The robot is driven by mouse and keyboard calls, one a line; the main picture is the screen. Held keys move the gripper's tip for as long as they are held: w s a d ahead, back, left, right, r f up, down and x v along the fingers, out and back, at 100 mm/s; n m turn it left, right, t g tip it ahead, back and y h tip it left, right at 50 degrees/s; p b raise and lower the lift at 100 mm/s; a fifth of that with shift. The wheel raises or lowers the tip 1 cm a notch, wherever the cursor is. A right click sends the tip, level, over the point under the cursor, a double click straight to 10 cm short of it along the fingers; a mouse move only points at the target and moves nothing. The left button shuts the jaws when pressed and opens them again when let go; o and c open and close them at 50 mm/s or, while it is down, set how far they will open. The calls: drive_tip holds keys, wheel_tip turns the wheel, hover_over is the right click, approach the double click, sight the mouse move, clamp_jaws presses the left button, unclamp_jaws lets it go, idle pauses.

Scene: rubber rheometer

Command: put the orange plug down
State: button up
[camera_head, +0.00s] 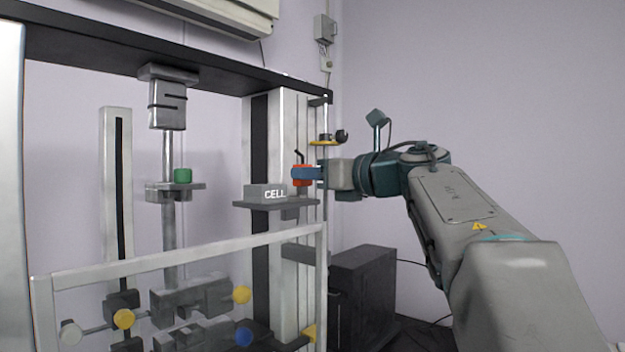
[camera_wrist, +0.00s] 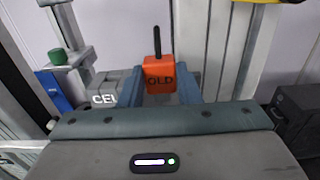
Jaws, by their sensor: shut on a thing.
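The orange plug (camera_head: 301,182) is a small block with a thin black stem on top. In the wrist view the plug (camera_wrist: 158,76) is upright, reads "OLD" and sits between my two blue fingers. My gripper (camera_head: 306,173) is shut on it, reaching in from the right. The plug is at the right end of a grey shelf (camera_head: 245,204), next to a grey block marked "CELL" (camera_head: 262,192). It looks slightly above the shelf; I cannot tell whether it touches. The plug's lower part is partly hidden by my fingers.
A green plug (camera_head: 182,176) stands on a small ledge (camera_head: 160,192) further left. A yellow disc with a dark knob (camera_head: 325,139) is just above my gripper. A pale guard frame (camera_head: 180,256) crosses in front below. A dark box (camera_head: 364,290) stands at lower right.

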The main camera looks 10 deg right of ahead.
drive_tip(key=shift+f, duration=0.4)
drive_tip(key=o, duration=1)
